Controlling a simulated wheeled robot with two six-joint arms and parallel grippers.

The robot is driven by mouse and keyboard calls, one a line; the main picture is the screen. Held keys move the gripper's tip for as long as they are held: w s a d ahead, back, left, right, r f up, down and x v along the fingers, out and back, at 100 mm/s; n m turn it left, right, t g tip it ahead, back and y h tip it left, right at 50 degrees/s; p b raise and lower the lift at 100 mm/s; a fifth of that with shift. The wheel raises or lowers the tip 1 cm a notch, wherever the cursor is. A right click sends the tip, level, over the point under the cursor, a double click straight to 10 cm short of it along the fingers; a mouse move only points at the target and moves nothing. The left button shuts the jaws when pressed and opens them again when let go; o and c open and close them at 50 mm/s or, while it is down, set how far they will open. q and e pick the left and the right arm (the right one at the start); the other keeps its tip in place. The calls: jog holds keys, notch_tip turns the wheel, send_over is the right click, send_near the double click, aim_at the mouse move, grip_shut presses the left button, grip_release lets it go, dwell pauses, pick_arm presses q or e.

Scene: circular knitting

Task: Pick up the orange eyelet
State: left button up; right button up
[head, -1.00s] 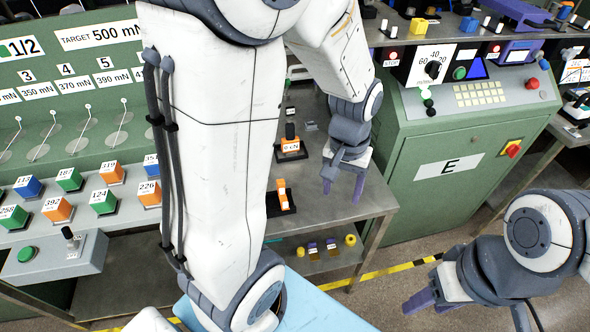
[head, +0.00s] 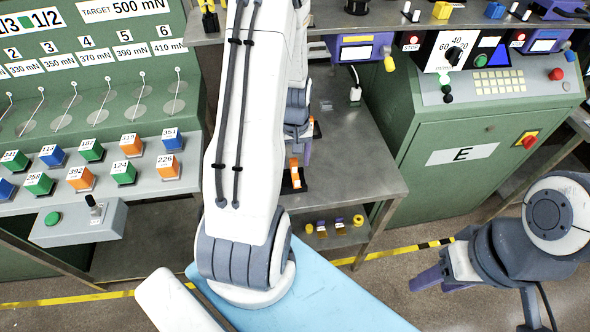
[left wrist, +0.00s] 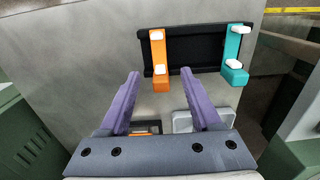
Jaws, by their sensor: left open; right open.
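The orange eyelet (left wrist: 159,60) sits with white pegs on one end of a black holder (left wrist: 195,52) in the left wrist view. It also shows in the head view (head: 295,174), partly covered by my left arm. My left gripper (left wrist: 160,74) is open and empty, its purple fingertips on either side of the eyelet's near end in the picture. I cannot tell how far above it they are. In the head view my left gripper (head: 305,148) is mostly hidden behind my arm. My right gripper (head: 468,305) is open and empty at the lower right.
A teal eyelet (left wrist: 236,55) sits at the other end of the holder. The metal table (head: 365,165) is bare to the right of it. A lower shelf (head: 345,238) holds small yellow and purple parts. A green cabinet (head: 440,190) marked E stands at right.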

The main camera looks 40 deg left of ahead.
aim_at(295, 168)
pick_arm(q)
notch_tip(295, 168, down, 4)
jog(key=shift+w+a+f+p, duration=0.1)
jog(key=shift+f+p, duration=0.05)
jog(key=shift+p, duration=0.15)
grip_shut()
